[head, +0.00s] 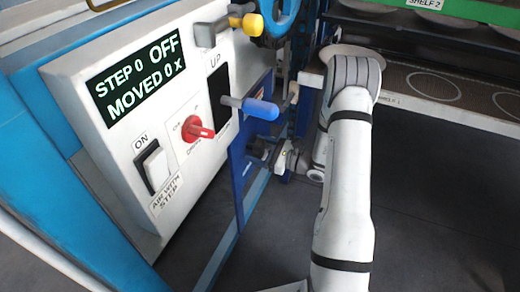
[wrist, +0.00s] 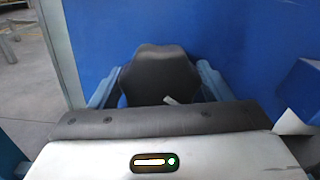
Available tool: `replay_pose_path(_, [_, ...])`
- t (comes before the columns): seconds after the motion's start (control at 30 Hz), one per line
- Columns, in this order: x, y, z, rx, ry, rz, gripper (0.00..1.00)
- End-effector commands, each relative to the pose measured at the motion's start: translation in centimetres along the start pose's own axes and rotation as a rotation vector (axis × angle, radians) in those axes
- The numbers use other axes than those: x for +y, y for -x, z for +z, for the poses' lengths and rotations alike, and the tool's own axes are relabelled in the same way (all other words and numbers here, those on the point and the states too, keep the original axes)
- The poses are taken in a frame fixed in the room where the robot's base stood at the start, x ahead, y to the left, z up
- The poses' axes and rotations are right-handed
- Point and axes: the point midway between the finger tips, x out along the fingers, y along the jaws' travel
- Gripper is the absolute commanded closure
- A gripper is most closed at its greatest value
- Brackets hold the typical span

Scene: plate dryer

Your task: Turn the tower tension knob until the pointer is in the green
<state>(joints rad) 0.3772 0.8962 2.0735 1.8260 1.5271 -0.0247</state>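The tower tension knob looks to be the black, lobed knob (wrist: 160,75) on the blue panel in the wrist view, with a small white mark near its lower edge. In the head view a dark knob (head: 257,148) shows on the blue panel below the blue-handled lever. My gripper (wrist: 160,80) has one finger on each side of the knob, spread about as wide as it. I cannot tell whether the fingers press on it. In the head view my gripper (head: 278,158) is at the knob, partly hidden. No pointer or green zone is visible.
Yellow (head: 252,24) and blue (head: 280,18) controls are above. Shelves (head: 435,90) stand right; dark floor is clear.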

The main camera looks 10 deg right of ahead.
Motion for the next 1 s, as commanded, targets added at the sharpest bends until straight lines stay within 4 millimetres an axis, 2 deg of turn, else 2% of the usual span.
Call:
replay_pose_path(0.03, [0.0,0.02,-0.01,0.0,0.0,0.0,0.32])
replay_pose_path(0.37, [-0.02,0.06,-0.02,0.0,0.0,-0.001,0.58])
replay_pose_path(0.53, [-0.06,0.09,0.25,0.002,-0.063,-0.001,0.58])
replay_pose_path(0.8, [-0.07,0.12,0.29,0.005,-0.344,-0.001,0.58])
replay_pose_path(1.0, [-0.03,0.14,0.01,0.005,-0.422,-0.001,0.58])
